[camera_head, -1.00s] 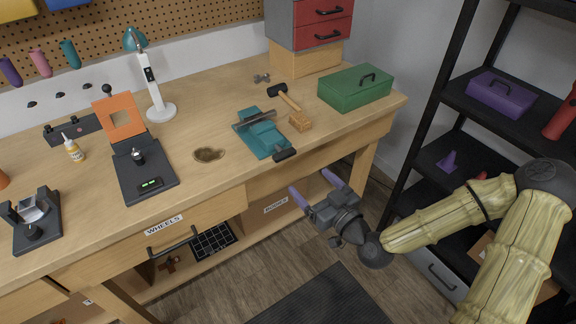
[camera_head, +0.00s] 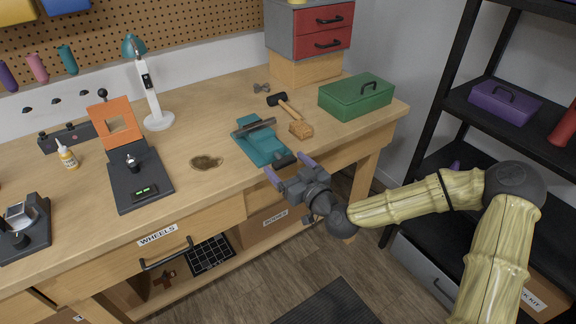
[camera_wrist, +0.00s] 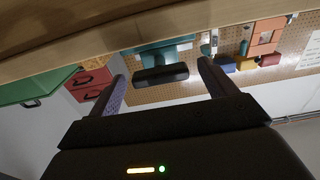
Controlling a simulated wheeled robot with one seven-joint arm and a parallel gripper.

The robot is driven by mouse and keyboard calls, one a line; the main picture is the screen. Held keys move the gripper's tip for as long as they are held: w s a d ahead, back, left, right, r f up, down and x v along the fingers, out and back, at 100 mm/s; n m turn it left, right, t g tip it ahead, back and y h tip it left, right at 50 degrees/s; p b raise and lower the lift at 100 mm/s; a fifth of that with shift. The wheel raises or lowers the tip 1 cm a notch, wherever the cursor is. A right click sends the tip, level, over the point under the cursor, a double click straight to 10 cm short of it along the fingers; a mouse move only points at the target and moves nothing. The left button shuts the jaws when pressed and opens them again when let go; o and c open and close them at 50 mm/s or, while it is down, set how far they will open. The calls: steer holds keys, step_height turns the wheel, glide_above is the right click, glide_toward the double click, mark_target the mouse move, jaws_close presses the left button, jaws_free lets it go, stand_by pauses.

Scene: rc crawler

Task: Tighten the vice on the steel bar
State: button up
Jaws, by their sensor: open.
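The teal vice (camera_head: 263,147) sits on the workbench near its front edge. The grey steel bar (camera_head: 250,128) lies across its far part, level. The dark vice handle (camera_head: 284,162) sticks out at the front edge of the bench; in the wrist view the handle (camera_wrist: 160,75) shows ahead between my two fingers. My gripper (camera_head: 290,168) is open and empty, just in front of the bench edge by the handle. Its purple fingers lie one on each side of the handle's direction, apart from it as far as I can tell. The teal vice body (camera_wrist: 150,54) is partly hidden behind the handle in the wrist view.
On the bench (camera_head: 215,120), a hammer (camera_head: 288,107) and a wooden block (camera_head: 301,130) lie right of the vice, near a green toolbox (camera_head: 355,96). A black and orange stand (camera_head: 140,180) is at left. A black shelf (camera_head: 425,140) stands at right.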

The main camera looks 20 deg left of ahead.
steer(key=shift+a, duration=0.1)
steer(key=c, duration=1)
